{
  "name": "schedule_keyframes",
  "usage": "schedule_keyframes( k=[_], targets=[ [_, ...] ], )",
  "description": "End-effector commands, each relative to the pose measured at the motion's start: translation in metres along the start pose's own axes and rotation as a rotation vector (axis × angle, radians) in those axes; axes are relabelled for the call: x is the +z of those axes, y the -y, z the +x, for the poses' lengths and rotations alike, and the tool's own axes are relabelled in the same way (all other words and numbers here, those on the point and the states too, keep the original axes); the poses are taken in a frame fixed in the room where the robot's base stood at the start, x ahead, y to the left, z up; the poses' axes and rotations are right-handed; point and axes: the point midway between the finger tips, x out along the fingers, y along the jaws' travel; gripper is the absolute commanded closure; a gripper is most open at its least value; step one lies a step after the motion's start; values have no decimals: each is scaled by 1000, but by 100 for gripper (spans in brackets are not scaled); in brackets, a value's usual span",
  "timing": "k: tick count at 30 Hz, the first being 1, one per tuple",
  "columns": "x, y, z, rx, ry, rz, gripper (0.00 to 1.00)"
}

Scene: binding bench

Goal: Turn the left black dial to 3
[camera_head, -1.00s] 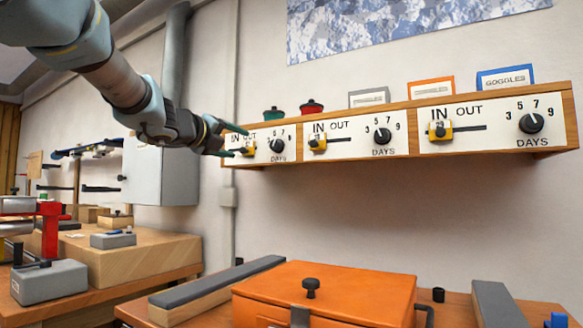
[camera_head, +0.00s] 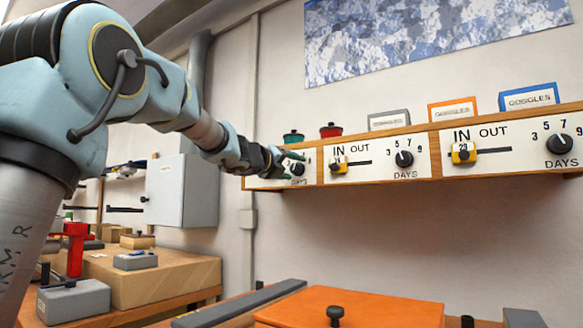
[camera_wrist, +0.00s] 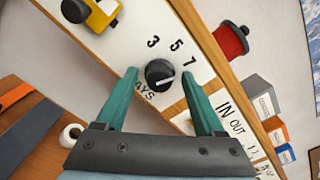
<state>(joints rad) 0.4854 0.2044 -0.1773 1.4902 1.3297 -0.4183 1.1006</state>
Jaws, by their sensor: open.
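The left black dial (camera_wrist: 160,73) is a round knob with a white pointer line, on a white panel. My gripper (camera_wrist: 158,77) is open, with one green finger on each side of the dial. I cannot tell whether either finger touches it. In the head view my gripper (camera_head: 293,162) is at the left panel and partly covers the dial (camera_head: 297,169).
The wooden shelf box (camera_head: 420,183) has two more panels, with a middle dial (camera_head: 404,158) and right dial (camera_head: 560,144). A yellow slider (camera_wrist: 98,14) lies near the left dial. A red pot (camera_wrist: 231,40) stands on top. An orange case (camera_head: 350,308) is below.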

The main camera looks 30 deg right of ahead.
Motion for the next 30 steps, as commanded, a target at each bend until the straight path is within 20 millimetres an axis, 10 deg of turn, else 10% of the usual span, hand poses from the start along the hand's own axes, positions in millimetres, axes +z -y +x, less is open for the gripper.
schedule_keyframes(
  k=[7,25,30],
  targets=[
    [0,0,0,0,0,0,31],
    [0,0,0,1,0,-1,98],
    [0,-1,0,1,0,-1,100]
  ],
)
